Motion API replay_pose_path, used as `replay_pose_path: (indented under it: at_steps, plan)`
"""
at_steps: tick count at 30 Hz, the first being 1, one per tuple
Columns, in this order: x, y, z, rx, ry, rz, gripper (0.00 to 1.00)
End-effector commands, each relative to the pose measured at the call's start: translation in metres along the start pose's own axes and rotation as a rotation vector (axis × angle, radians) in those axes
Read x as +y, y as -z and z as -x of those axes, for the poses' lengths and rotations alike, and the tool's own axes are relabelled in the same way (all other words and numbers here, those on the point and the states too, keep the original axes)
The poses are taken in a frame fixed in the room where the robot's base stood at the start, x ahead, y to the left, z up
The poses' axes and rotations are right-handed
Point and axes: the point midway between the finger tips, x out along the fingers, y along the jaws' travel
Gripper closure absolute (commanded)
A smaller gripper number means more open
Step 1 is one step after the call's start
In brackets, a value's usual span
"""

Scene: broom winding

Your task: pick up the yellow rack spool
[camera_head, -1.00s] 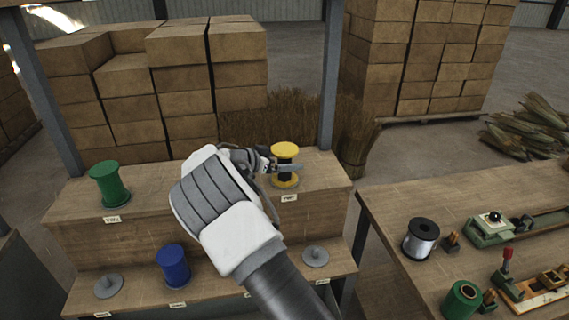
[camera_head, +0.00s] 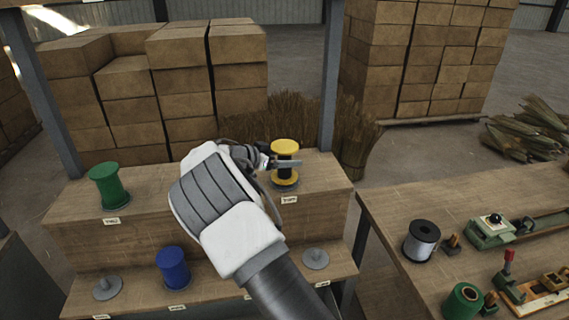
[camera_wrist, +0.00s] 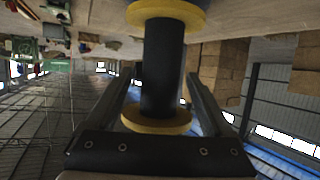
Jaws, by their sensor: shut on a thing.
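The yellow rack spool (camera_head: 285,147) has yellow flanges and a dark core. It is upright at the right end of the rack's upper shelf (camera_head: 240,205). A grey base disc shows at its foot, and I cannot tell whether the spool is touching it. My gripper (camera_head: 285,163) reaches in from the left and is shut on the spool's dark core, between the flanges. In the wrist view the core (camera_wrist: 162,70) stands between the two fingers, with a yellow flange at each end.
A green spool (camera_head: 109,186) stands at the upper shelf's left end. A blue spool (camera_head: 173,266) and empty grey holders (camera_head: 316,258) are on the lower shelf. A rack post (camera_head: 329,75) rises behind the yellow spool. A workbench (camera_head: 450,200) with spools and tools is at right.

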Motion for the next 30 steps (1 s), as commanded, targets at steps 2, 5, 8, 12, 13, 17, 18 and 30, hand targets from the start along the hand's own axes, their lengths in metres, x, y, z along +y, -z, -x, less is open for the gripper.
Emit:
replay_pose_path:
  at_steps: [2, 5, 8, 12, 13, 17, 18, 30]
  plan:
    - [-0.001, 0.011, 0.004, 0.001, 0.002, -0.004, 0.73]
    - [0.002, 0.026, 0.013, 0.0, 0.002, -0.005, 0.73]
    - [0.016, 0.03, 0.021, 0.0, 0.001, 0.0, 0.73]
    - [0.04, 0.039, 0.036, -0.001, 0.003, -0.003, 0.73]
    - [0.045, 0.041, 0.04, -0.002, 0.002, -0.002, 0.73]
    - [0.067, 0.05, 0.053, -0.003, 0.002, -0.003, 0.73]
    - [0.072, 0.054, 0.058, -0.001, 0.003, -0.003, 0.73]
    - [0.105, 0.069, 0.079, 0.0, 0.001, -0.001, 0.73]
